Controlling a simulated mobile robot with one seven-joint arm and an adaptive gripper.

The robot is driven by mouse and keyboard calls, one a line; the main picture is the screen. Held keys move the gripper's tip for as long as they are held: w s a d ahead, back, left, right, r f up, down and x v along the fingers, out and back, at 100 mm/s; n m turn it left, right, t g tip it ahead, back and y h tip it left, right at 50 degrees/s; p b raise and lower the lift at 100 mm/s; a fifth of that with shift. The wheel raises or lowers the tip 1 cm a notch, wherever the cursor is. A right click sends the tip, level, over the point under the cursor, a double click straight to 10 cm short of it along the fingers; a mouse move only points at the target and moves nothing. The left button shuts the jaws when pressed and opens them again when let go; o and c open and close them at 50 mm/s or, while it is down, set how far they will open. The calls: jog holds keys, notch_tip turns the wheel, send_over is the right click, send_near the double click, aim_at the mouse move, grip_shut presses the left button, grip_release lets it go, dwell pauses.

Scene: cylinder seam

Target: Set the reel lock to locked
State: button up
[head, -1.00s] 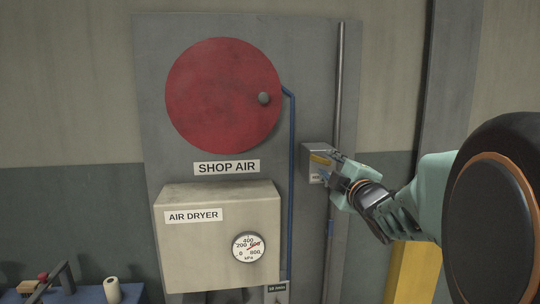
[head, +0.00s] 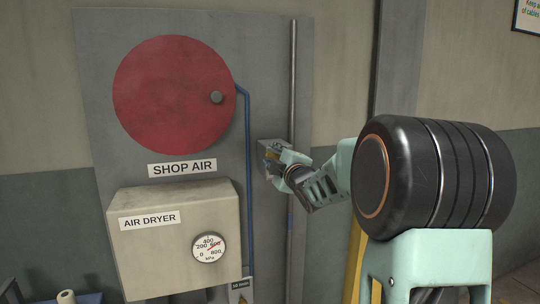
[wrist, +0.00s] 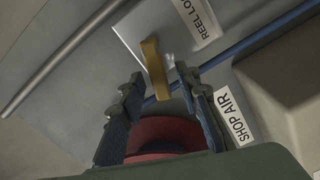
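The reel lock is a small grey box (head: 267,145) on the wall panel, right of the blue hose. In the wrist view its yellow lever (wrist: 154,66) stands out from the box, below a partly cut-off label (wrist: 196,22) reading "REEL LO". My gripper (head: 274,162) is at the box in the head view and partly hides it. In the wrist view my gripper (wrist: 160,76) is open, with a finger on each side of the lever's lower end. I cannot tell whether either finger touches the lever.
The red reel disc (head: 172,80) and the air dryer box (head: 178,245) with its gauge (head: 208,247) are to the left. A blue hose (head: 248,180) runs beside the lock, and a grey vertical pipe (head: 292,90) stands just right of it.

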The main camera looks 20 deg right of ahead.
jog(key=shift+w, duration=0.2)
grip_shut()
